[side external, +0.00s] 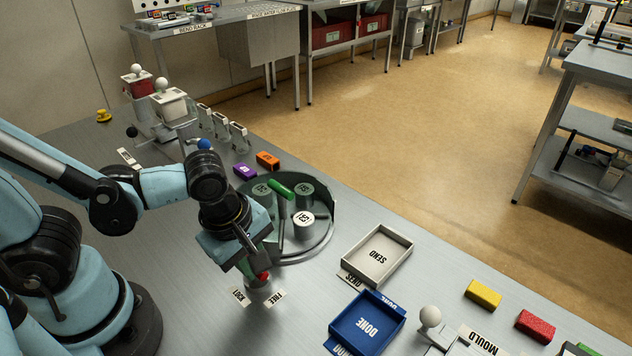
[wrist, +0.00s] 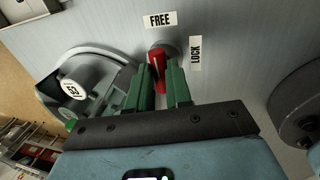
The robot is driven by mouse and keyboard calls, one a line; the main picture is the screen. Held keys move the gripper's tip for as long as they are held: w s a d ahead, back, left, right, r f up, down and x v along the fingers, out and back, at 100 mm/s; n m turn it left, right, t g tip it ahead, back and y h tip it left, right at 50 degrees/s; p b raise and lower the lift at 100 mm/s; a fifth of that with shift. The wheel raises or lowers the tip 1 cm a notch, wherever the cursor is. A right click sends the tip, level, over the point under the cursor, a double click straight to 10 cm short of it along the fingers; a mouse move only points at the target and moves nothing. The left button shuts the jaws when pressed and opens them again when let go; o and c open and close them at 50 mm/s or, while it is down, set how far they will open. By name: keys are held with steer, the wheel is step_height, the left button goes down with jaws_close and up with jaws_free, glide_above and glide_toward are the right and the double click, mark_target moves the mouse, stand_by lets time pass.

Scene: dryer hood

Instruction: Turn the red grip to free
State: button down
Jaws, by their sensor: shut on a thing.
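The red grip (wrist: 157,62) sits on a round grey base between my two green fingers in the wrist view. My gripper (wrist: 164,75) is shut on it from above. The white FREE label (wrist: 160,20) lies beyond the base, and the LOCK label (wrist: 195,53) lies to its right. In the side external view only a little of the red grip (side external: 263,276) shows under my gripper (side external: 257,273). There the LOCK label (side external: 239,297) is at lower left and the FREE label (side external: 274,299) at lower right. Which label the grip points to is hard to tell.
Beside the grip stands a round grey dryer housing (side external: 322,240) with a green handle (side external: 281,190) and numbered cylinders (side external: 303,221). A grey SEND tray (side external: 400,250) and blue DONE tray (side external: 372,318) lie to the right. Purple and orange blocks (side external: 268,160) lie behind the housing.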

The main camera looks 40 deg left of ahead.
mark_target(248, 281)
steer(key=c, duration=1.1)
jaws_free()
steer(key=shift+o, duration=0.2)
steer(key=shift+r, duration=0.2)
step_height(248, 281, up, 12)
steer(key=s, duration=0.2)
steer(key=shift+s+f, duration=0.2)
steer(key=shift+f, duration=0.05)
steer(key=shift+w, duration=0.1)
steer(key=w+a+f+m+t, duration=0.1)
steer(key=w+a+m+t, duration=0.4)
steer(key=m, duration=1.3)
steer(key=w+a, duration=0.2)
steer(key=w, duration=0.1)
steer(key=shift+w+a+f, duration=0.15)
steer(key=shift+w+a, duration=0.1)
steer(key=shift+a, duration=0.15)
